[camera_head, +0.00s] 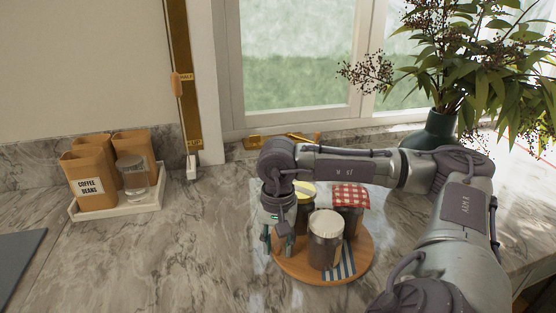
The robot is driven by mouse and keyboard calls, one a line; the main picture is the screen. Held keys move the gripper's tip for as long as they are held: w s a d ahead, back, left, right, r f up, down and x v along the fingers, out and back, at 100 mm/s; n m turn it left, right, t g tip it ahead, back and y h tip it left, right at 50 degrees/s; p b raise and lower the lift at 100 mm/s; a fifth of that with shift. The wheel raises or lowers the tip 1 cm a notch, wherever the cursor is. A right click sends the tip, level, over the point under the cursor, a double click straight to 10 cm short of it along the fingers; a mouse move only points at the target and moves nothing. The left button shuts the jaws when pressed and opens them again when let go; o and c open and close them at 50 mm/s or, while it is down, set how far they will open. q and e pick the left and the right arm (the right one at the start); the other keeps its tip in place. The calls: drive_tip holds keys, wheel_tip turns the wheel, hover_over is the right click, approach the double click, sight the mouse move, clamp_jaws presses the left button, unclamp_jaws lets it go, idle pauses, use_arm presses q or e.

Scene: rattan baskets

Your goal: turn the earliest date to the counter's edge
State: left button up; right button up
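A round wooden turntable (295,268) stands on the marble counter with several jars on it. The front jar (325,245) has a pale lid. A blue-striped patch (340,265) shows on the turntable's front right. I cannot read any dates on the jars. My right gripper (279,245) points down at the turntable's left rim, left of the front jar. Its fingers look apart, with nothing seen between them. My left gripper is out of view.
A white tray (120,206) at the left holds brown canisters (90,180), one labelled coffee beans, and a glass jar (132,178). A dark green vase (432,132) with leafy branches stands at the back right. The counter between tray and turntable is clear.

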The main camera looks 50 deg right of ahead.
drive_tip(key=shift+r, duration=0.1)
wheel_tip(320, 180, up, 12)
idle(0.6)
idle(0.6)
